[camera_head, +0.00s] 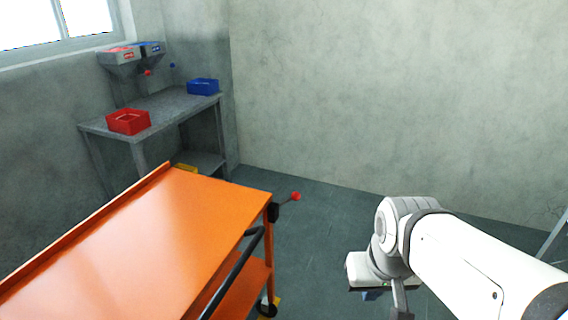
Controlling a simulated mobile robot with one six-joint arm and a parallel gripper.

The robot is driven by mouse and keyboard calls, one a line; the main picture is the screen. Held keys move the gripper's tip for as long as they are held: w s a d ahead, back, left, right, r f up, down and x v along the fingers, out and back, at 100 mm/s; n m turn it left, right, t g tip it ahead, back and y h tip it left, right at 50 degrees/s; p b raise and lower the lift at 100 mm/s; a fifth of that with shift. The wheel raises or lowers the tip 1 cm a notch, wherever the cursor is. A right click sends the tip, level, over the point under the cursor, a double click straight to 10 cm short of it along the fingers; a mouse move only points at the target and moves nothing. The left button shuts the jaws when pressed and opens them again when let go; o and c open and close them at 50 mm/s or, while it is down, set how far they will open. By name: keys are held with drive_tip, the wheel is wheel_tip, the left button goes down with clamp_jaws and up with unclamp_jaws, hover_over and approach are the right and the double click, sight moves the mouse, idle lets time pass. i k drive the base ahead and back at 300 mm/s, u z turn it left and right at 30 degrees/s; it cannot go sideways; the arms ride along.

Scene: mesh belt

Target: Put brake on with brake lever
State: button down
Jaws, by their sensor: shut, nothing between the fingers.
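The brake lever (285,200) is a short dark rod with a red ball knob (296,196). It sticks out to the right from the far right corner of an orange cart (150,240). My gripper (372,295) is at the lower right, to the right of the cart and apart from the lever. Only a small part of it shows below my white wrist, and it is shut and empty. The arm hides most of the fingers.
A dark push handle (235,275) runs along the cart's right side, above a wheel (267,309). A grey workbench (175,107) with a red bin (128,121) and blue bin (203,87) stands behind. Floor (325,235) between lever and arm is clear.

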sight(296, 195)
drive_tip(key=i, duration=0.9)
drive_tip(key=z, duration=0.05)
